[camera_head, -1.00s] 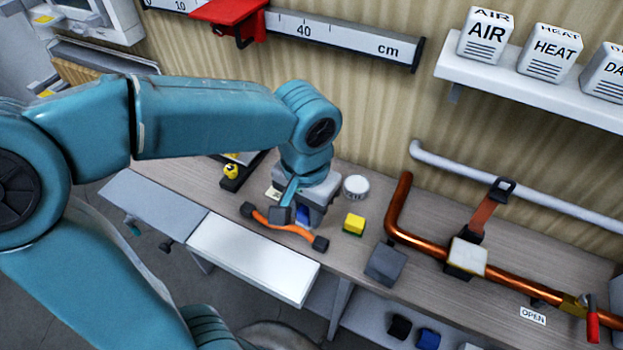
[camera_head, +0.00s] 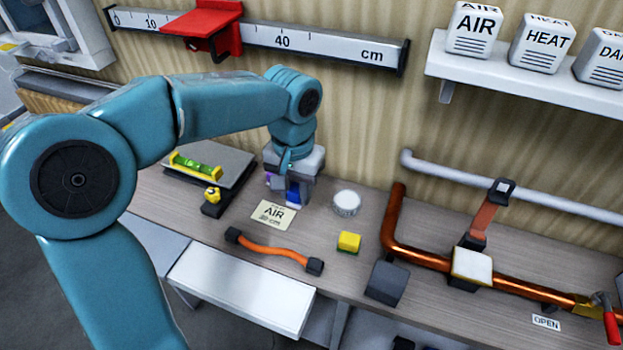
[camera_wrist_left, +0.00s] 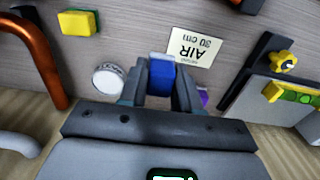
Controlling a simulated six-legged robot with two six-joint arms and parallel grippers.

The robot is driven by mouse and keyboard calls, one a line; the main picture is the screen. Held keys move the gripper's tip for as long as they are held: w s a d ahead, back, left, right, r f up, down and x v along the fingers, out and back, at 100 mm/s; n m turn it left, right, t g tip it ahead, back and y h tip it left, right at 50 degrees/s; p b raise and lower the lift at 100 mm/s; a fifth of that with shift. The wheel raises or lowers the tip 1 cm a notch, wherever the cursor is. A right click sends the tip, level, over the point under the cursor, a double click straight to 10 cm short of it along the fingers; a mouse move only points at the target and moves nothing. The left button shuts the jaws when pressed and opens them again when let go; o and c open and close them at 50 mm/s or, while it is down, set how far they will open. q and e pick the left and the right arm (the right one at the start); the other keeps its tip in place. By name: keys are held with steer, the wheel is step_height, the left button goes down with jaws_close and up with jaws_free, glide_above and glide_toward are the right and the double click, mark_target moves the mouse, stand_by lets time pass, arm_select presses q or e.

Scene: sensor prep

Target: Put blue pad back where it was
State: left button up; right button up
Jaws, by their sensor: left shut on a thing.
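The blue pad (camera_wrist_left: 160,77), with a paler end face, sits between the two fingers of my left gripper (camera_wrist_left: 160,88) in the left wrist view. In the head view my left gripper (camera_head: 288,191) is near the back of the bench, left of the round white tin (camera_head: 347,203). Only a small blue part of the pad (camera_head: 293,199) shows there beneath the gripper. I cannot tell whether the pad touches the bench. A purple thing (camera_wrist_left: 203,97) lies beside one finger, mostly hidden. My right gripper is not in view.
An AIR card (camera_head: 271,213) lies in front of the gripper. A yellow-and-green block (camera_head: 348,242), an orange cable (camera_head: 272,250) and a dark grey block (camera_head: 387,283) are nearby. A copper pipe (camera_head: 420,257) stands right; a grey plate with a level (camera_head: 236,160) lies left.

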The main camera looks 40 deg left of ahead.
arm_select(q)
steer(key=w, duration=0.2)
steer(key=w+a+p, duration=0.1)
steer(key=w, duration=0.2)
steer(key=w+a+f, duration=0.1)
steer(key=w, duration=0.2)
steer(key=shift+w+f, duration=0.1)
steer(key=shift+f, duration=0.7)
step_height(320, 180, down, 4)
steer(key=shift+w+a+f, duration=0.1)
steer(key=shift+w+f, duration=0.05)
steer(key=shift+f, duration=0.05)
